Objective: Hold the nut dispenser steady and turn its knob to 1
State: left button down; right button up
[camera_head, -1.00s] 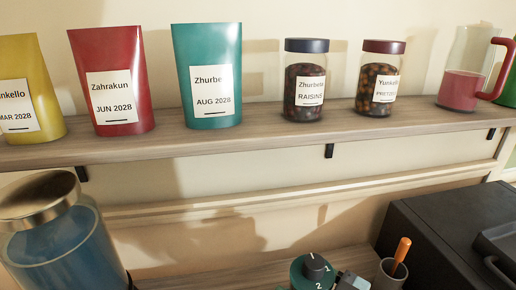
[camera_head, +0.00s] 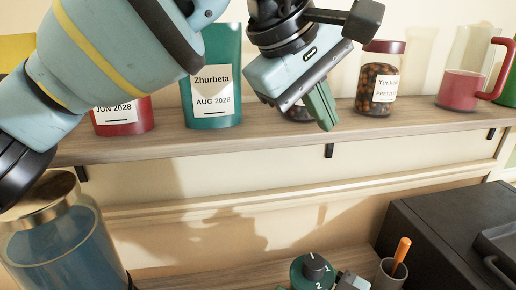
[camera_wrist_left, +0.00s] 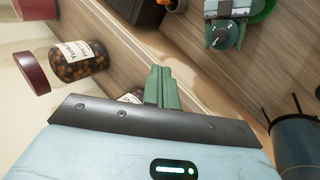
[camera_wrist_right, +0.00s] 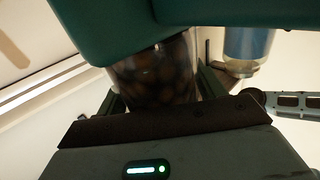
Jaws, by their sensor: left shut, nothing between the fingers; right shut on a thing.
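The nut dispenser (camera_head: 298,272) stands at the bottom of the head view, its lower part cut off. Its green top carries a dark round knob (camera_head: 314,262) with white numbers 1 and 2 around it; its exact setting is unclear. The dispenser (camera_wrist_left: 236,42) and knob (camera_wrist_left: 220,37) also show in the left wrist view. My left gripper (camera_head: 322,105) is shut and empty, well above the dispenser, in front of the upper shelf. My right gripper (camera_wrist_right: 165,82) is shut on the dispenser's clear, nut-filled body (camera_wrist_right: 150,75), under a green part.
The upper shelf (camera_head: 240,142) holds bags, a nut jar (camera_head: 380,80) and a pink jug (camera_head: 462,88). A large blue jar (camera_head: 65,245) stands lower left. A cup with an orange-handled tool (camera_head: 390,275) and a black appliance (camera_head: 450,225) are right of the dispenser.

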aim_at(314, 266)
pick_arm(q)
jog(key=s+d+f+m+g+y, duration=0.1)
jog(key=s+f+y, duration=0.1)
jog(key=f, duration=0.6)
jog(key=s+d+f+m+g+y, duration=0.2)
jog(key=s+f+y, duration=0.1)
jog(key=f, duration=0.4)
jog(key=shift+s+f+m+y, duration=0.3)
jog(key=shift+s+f+y, duration=0.05)
jog(key=shift+f+y, duration=0.05)
jog(key=shift+f, duration=3.45)
jog(key=shift+w+a, duration=0.2)
jog(key=shift+a, duration=0.05)
